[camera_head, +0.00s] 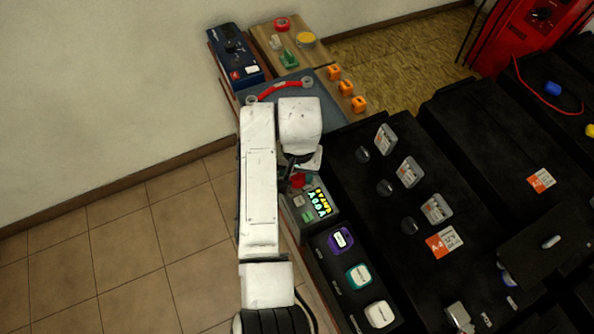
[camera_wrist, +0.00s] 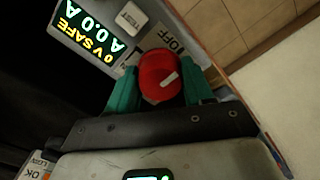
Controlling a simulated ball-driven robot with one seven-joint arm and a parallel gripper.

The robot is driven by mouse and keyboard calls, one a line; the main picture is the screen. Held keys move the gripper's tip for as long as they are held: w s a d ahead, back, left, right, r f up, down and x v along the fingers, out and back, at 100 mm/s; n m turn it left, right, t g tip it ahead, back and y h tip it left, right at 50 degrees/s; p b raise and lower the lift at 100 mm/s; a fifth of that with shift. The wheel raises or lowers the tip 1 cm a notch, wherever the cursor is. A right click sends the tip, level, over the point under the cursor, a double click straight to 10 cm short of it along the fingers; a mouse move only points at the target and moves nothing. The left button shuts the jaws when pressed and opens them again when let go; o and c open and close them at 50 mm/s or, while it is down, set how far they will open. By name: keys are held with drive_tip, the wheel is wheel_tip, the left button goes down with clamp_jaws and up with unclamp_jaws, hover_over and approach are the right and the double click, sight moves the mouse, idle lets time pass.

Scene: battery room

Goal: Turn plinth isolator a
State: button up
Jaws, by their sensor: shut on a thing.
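In the head view a bit of the red knob (camera_head: 298,180) shows under my wrist, which hides most of the grip. The display (camera_wrist: 84,30) beside it reads 0V SAFE and A0.0A. The display also shows in the head view (camera_head: 319,202).
A TEST button (camera_wrist: 130,18) is close to the knob. Purple (camera_head: 341,240), teal (camera_head: 359,275) and white (camera_head: 379,313) modules line the front edge. Tiled floor on the left is clear.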

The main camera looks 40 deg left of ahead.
drive_tip(key=shift+w+d+r+n+p, duration=0.1)
drive_tip(key=shift+n+p, duration=0.2)
drive_tip(key=shift+p, duration=0.1)
drive_tip(key=n+p, duration=0.2)
drive_tip(key=shift+r+n+p, duration=0.1)
drive_tip(key=shift+n+p, duration=0.2)
drive_tip(key=shift+p, duration=0.05)
drive_tip(key=n+p, duration=0.2)
drive_tip(key=n, duration=0.3)
drive_tip(key=shift+w+p, duration=0.2)
drive_tip(key=shift+p, duration=0.2)
drive_tip(key=n+p, duration=0.1)
drive_tip(key=n, duration=0.8)
drive_tip(key=shift+w+n+h, duration=0.15)
drive_tip(key=shift+n+h, duration=0.15)
drive_tip(key=o, duration=1)
